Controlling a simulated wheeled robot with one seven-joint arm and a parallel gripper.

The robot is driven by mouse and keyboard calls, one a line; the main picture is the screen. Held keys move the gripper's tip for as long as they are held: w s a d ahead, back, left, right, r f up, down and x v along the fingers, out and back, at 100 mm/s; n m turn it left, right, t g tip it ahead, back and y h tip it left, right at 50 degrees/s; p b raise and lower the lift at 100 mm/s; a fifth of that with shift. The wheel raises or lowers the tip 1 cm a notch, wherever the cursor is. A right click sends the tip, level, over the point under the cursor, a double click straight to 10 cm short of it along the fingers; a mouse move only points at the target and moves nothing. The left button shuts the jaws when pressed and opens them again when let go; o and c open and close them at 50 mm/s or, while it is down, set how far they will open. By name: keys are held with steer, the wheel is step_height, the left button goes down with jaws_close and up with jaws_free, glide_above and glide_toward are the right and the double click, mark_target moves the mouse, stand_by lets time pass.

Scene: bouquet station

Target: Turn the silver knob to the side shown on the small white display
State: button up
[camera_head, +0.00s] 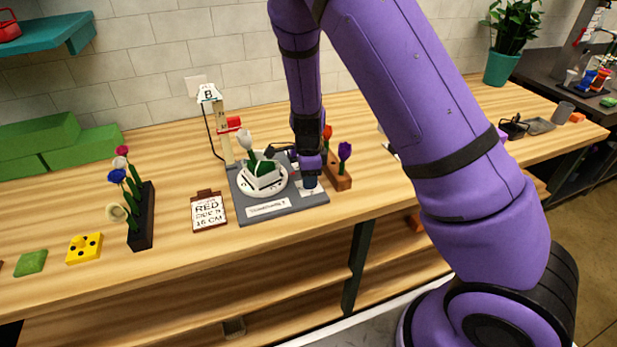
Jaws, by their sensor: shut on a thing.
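The small white display (208,93) stands on top of a wooden post at the back left of the grey base (262,212) and shows a "B". My gripper (310,183) points down at the right part of this base. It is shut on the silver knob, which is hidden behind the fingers. Which way the knob points cannot be told. A small white label (309,192) lies on the base just below the fingertips.
A wooden block (341,183) with a red and a purple flower stands close right of my gripper. A red clip (234,123) sits on the post.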

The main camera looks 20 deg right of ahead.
steer(key=o, duration=0.9)
steer(key=r, duration=1)
steer(key=shift+w+r, duration=0.2)
steer(key=shift+r, duration=0.2)
